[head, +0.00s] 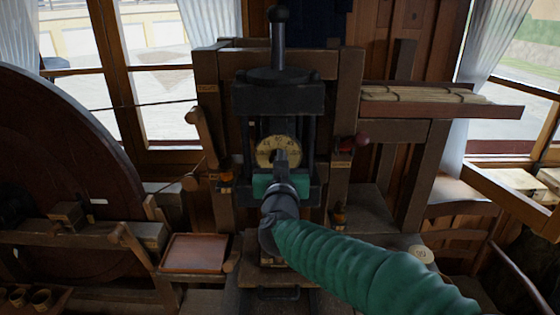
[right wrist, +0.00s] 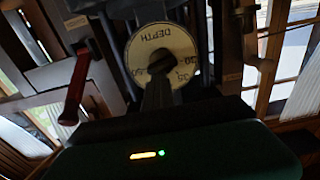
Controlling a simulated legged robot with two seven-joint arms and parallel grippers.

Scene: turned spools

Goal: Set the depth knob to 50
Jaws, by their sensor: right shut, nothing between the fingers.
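The depth knob's round cream dial (head: 270,153) sits in the middle of the dark metal press, below its upper block. In the right wrist view the dial (right wrist: 140,50) fills the top centre, with DEPTH lettered on it upside down and some numbers along its edge. I cannot read its setting surely. My right gripper (head: 281,158) is directly in front of the dial's lower middle. Its fingers (right wrist: 159,68) are shut with nothing between them and hide the dial's centre. I cannot tell whether they touch it. My left gripper is out of view.
A red-ended lever (head: 362,139) is right of the press; it also shows in the right wrist view (right wrist: 75,90). A wooden shelf (head: 440,108) stands at right, a large dark wheel (head: 60,150) at left. A reddish tray (head: 195,253) is at lower left.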

